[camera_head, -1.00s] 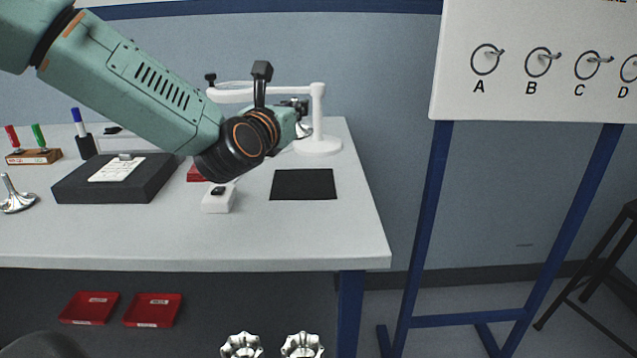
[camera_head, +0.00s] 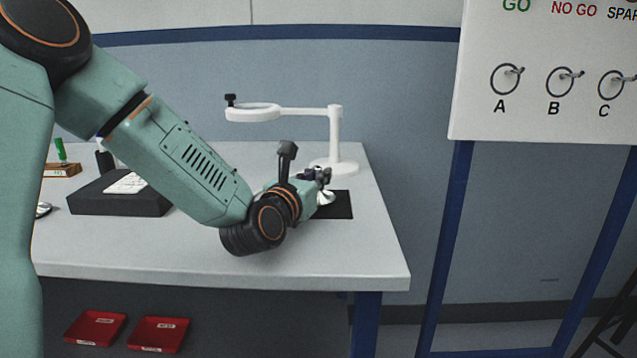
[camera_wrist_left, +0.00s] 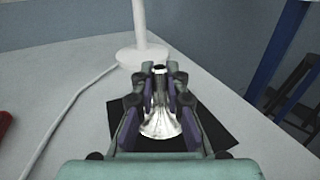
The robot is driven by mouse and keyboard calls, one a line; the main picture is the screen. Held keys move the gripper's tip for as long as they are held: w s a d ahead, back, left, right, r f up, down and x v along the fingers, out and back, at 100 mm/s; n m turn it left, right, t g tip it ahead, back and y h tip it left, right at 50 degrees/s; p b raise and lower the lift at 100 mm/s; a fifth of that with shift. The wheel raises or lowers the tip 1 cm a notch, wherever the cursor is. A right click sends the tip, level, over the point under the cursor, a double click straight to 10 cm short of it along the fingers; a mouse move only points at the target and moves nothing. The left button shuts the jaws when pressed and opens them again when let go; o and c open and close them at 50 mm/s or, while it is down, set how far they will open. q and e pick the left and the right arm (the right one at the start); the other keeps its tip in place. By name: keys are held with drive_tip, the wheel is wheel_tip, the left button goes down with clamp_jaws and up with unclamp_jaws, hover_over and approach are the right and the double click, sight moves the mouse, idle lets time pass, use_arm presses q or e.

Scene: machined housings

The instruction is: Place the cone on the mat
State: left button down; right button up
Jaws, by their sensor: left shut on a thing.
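My left gripper (camera_head: 318,178) is shut on the shiny metal cone, over the black mat on the right part of the bench. In the left wrist view the cone (camera_wrist_left: 160,122) stands upright between the fingers (camera_wrist_left: 160,95), with its wide end down. The black mat (camera_wrist_left: 212,128) shows beneath and around it. In the head view the mat (camera_head: 340,206) is partly hidden by the gripper, and a bit of the cone (camera_head: 327,197) shows below the fingers. I cannot tell whether the cone touches the mat. My right gripper is not in view.
A white stand with a ring arm (camera_head: 335,135) rises just behind the mat, its cable running left. A dark block with a paper (camera_head: 100,200) lies at left. The bench's right edge (camera_head: 392,235) is near the mat. The bench front is clear.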

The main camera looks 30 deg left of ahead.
use_arm(q)
drive_tip(key=shift+s+d+r, duration=0.1)
drive_tip(key=shift+d+r, duration=0.05)
drive_tip(key=c, duration=1.8)
unclamp_jaws()
drive_tip(key=shift+f, duration=0.25)
drive_tip(key=o, duration=0.4)
drive_tip(key=shift+o, duration=0.2)
drive_tip(key=shift+r, duration=0.1)
